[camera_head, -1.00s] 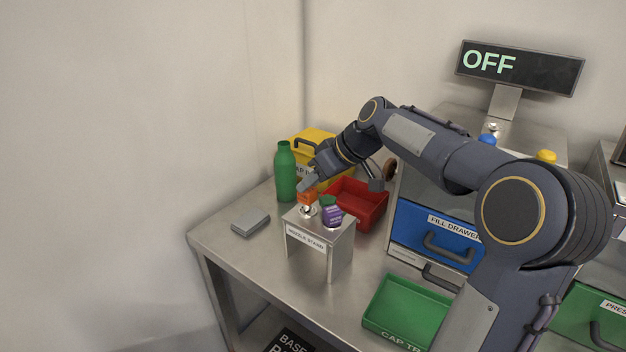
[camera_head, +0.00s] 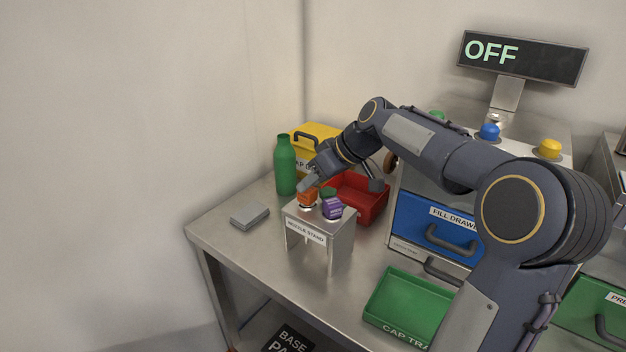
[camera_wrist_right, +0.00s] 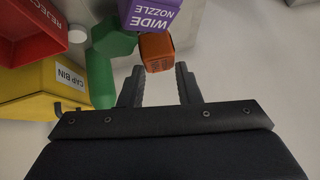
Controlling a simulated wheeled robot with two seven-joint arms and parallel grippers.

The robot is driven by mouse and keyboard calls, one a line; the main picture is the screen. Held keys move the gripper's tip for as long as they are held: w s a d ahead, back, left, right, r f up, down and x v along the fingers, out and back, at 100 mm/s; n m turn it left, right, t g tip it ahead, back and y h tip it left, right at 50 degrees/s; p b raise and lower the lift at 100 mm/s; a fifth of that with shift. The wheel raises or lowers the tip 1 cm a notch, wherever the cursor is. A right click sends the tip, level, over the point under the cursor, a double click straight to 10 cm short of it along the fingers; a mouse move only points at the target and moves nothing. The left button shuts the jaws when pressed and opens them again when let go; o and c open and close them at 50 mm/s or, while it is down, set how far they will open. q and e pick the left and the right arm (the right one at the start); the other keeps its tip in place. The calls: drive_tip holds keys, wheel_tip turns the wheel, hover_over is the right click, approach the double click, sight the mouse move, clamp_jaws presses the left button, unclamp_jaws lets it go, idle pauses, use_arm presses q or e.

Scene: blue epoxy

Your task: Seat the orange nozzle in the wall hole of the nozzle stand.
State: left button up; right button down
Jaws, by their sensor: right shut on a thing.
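The orange nozzle (camera_head: 307,198) is at the top left of the metal nozzle stand (camera_head: 337,254), low over a pale ring on its top. I cannot tell whether it is in a hole. My right gripper (camera_head: 311,184) reaches down from above and is shut on it. In the right wrist view the orange nozzle (camera_wrist_right: 157,52) shows at the fingertips of my right gripper (camera_wrist_right: 159,70). A purple wide nozzle (camera_head: 331,209) stands on the stand just right of it, and also shows in the wrist view (camera_wrist_right: 152,14). My left gripper is not in view.
A green bottle (camera_head: 285,168) and yellow cap bin (camera_head: 308,142) stand behind the stand. A red bin (camera_head: 372,205) is close on its right. A grey block (camera_head: 250,215) lies left. A green cap tray (camera_head: 385,312) is at front right, below the blue fill drawer (camera_head: 412,232).

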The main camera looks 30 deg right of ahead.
drive_tip(key=shift+f, duration=0.25)
drive_tip(key=c, duration=1)
unclamp_jaws()
drive_tip(key=shift+o, duration=0.2)
drive_tip(key=shift+r, duration=0.1)
drive_tip(key=p+v, duration=0.1)
drive_tip(key=v, duration=0.4)
drive_tip(key=shift+p, duration=0.35)
drive_tip(key=v, duration=0.7)
drive_tip(key=shift+s+r, duration=0.25)
